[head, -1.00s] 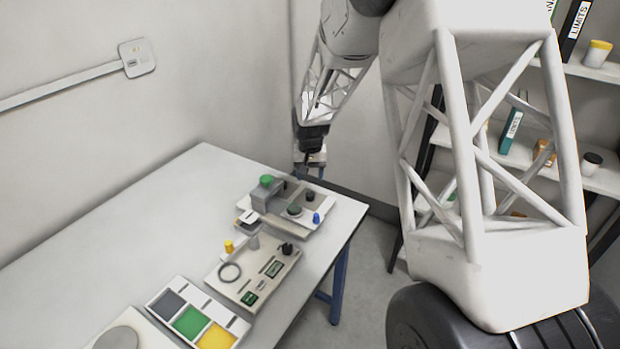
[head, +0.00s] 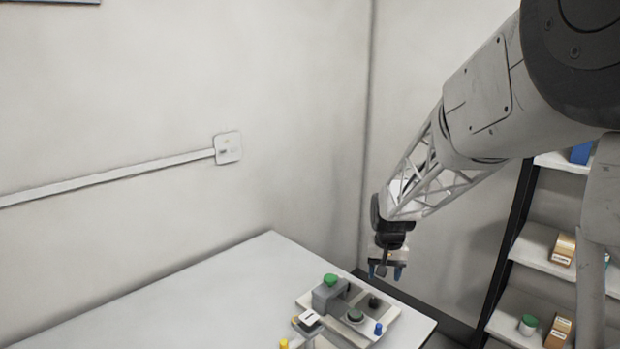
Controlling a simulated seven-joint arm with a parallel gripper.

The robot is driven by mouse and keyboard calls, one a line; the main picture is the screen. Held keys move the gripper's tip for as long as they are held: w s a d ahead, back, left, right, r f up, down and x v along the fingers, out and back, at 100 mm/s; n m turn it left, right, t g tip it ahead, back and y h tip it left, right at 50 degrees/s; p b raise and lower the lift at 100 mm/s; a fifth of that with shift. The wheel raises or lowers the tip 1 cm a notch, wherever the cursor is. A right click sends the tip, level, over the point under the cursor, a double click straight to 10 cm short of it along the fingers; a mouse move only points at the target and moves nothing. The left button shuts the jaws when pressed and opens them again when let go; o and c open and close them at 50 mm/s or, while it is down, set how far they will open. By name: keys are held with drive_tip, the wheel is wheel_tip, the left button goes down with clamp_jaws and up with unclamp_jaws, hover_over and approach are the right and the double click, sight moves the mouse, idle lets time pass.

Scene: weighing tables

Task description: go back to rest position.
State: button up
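My gripper (head: 386,270) hangs from my lattice forearm, pointing down, above and behind the far right part of the table. Two blue fingertips show with a gap between them, and I see nothing held there. Below it and to its left stands a grey device with a green knob (head: 330,281) on a pale base plate. A dark round knob (head: 355,316) and a small blue peg (head: 379,328) stand on the same plate. A yellow piece (head: 283,344) shows at the bottom edge of the view.
The white table (head: 200,300) has bare surface on its left side. A wall socket (head: 228,147) with a cable duct is on the back wall. Shelves (head: 550,250) with small boxes and a green-lidded jar (head: 528,324) stand at the right. The air above the table is free.

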drive_tip(key=s+r+t, duration=0.1)
drive_tip(key=s+r, duration=0.4)
drive_tip(key=s, duration=0.4)
drive_tip(key=s+r, duration=0.5)
drive_tip(key=s, duration=0.4)
drive_tip(key=s+a+r+n+t, duration=0.1)
drive_tip(key=s, duration=1.7)
drive_tip(key=shift+r+n, duration=0.25)
drive_tip(key=shift+n, duration=0.15)
drive_tip(key=shift+w, duration=0.15)
